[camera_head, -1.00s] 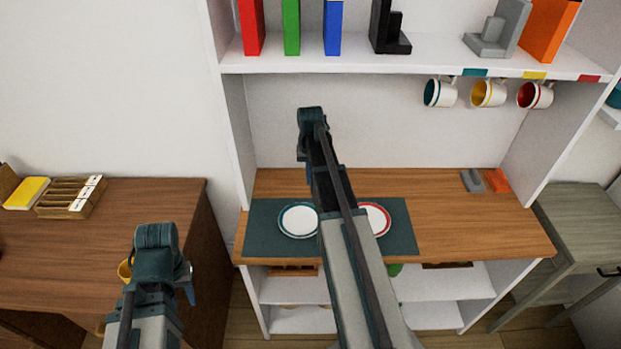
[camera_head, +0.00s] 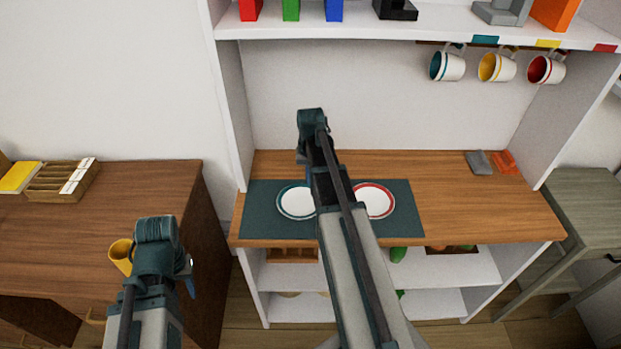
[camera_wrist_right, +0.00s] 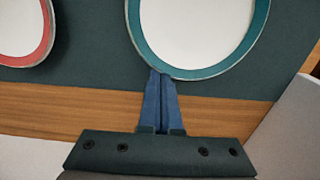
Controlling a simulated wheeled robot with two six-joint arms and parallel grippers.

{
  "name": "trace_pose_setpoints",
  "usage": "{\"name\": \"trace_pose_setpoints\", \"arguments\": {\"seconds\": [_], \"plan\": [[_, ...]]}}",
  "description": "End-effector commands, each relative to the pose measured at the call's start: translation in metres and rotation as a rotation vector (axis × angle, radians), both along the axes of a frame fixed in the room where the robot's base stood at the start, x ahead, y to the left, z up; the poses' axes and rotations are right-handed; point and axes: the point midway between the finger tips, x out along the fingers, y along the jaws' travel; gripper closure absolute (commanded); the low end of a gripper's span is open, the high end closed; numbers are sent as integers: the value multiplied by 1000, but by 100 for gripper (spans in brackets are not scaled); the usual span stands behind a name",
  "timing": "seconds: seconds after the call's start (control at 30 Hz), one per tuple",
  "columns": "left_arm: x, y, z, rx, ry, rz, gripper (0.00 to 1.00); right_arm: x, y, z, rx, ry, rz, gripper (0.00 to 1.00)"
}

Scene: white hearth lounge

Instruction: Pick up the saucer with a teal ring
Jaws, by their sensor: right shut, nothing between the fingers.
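The saucer with a teal ring (camera_head: 291,203) lies flat on the dark mat (camera_head: 263,223), partly behind my right arm in the head view. In the right wrist view the teal-ringed saucer (camera_wrist_right: 203,73) is at the top, cut off by the frame. My right gripper (camera_wrist_right: 160,73) is shut and empty, its blue fingertips overlapping the saucer's near rim in the picture; I cannot tell if they touch. My left gripper (camera_head: 188,277) is at the lower left in the head view, away from the saucer; its jaw opening is hidden.
A red-ringed saucer (camera_head: 376,203) lies beside it on the same mat; it also shows in the right wrist view (camera_wrist_right: 22,34). Teal, yellow and red mugs (camera_head: 495,67) hang under the shelf above. A yellow mug (camera_head: 121,254) stands on the left desk (camera_head: 60,235).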

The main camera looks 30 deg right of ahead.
Motion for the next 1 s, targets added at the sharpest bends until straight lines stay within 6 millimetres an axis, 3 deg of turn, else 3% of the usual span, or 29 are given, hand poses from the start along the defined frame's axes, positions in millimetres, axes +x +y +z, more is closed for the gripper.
{"name": "trace_pose_setpoints", "arguments": {"seconds": [0.17, 0.27, 0.6, 1.0], "plan": [[0, 0, 0, 0, 0, 0, 61, -6, 4, 0, 0, 0, 1, 100], [0, 0, 0, 0, 0, 0, 61, -20, 12, 0, 0, 0, 1, 100], [0, 0, 0, 0, 0, 0, 61, -91, 55, 0, 0, 0, 1, 100], [0, 0, 0, 0, 0, 0, 61, -93, 57, 0, 0, 0, 0, 100]]}}
